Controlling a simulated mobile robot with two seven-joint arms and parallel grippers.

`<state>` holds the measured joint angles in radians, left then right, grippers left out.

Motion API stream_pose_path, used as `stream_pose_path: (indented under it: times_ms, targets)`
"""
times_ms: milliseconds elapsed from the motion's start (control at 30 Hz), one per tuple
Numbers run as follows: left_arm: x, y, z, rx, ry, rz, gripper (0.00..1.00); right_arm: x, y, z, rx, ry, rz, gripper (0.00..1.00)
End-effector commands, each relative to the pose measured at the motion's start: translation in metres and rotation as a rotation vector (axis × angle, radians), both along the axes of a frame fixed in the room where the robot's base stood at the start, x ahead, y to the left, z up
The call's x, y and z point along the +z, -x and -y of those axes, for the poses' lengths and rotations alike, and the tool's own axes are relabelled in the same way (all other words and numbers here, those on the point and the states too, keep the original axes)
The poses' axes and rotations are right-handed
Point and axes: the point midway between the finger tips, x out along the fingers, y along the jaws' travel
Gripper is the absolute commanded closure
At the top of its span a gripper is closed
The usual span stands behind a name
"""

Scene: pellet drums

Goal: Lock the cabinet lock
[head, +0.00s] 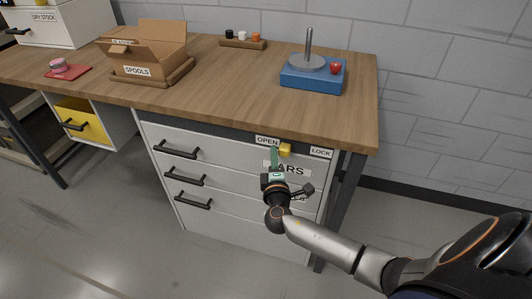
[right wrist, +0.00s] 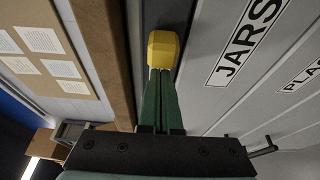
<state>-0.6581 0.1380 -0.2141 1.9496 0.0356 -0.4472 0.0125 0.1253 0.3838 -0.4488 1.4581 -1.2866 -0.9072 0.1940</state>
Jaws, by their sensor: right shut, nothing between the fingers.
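The cabinet lock is a yellow knob (head: 285,149) on the strip above the top drawer, between an OPEN label (head: 267,141) and a LOCK label (head: 320,153). In the head view it sits nearer the OPEN label. The yellow knob also shows in the right wrist view (right wrist: 163,49), at the tips of the green fingers. My right gripper (head: 274,150) is shut and empty, its fingertips right by the knob on its left side in the head view. I cannot tell whether they touch it. My left gripper is not in view.
The white drawer cabinet (head: 215,165) has black handles and a JARS label (right wrist: 247,42). The wooden tabletop (head: 230,85) overhangs above the lock. A SPOOLS box (head: 145,52) and a blue base with a post (head: 312,80) stand on it. Floor in front is clear.

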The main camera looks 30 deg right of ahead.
Motion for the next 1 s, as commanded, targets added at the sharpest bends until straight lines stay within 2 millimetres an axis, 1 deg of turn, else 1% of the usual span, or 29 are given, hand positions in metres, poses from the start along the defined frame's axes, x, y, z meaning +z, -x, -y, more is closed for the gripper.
stream_pose_path:
  times_ms: [400,467,700,800,1000]
  targets:
    - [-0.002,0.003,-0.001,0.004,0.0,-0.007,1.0,-0.001,0.004,0.003,0.0,-0.001,-0.001,1.0]
    - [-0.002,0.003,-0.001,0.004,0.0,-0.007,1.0,-0.002,0.009,0.007,-0.001,0.001,-0.002,1.0]
    - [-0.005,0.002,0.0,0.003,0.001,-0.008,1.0,-0.003,0.038,0.031,-0.001,0.002,-0.003,1.0]
    - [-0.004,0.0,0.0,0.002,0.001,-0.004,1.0,-0.001,0.044,0.037,0.0,0.001,-0.002,1.0]
    - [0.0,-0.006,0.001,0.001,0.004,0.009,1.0,0.0,0.045,0.039,-0.004,0.001,0.0,1.0]
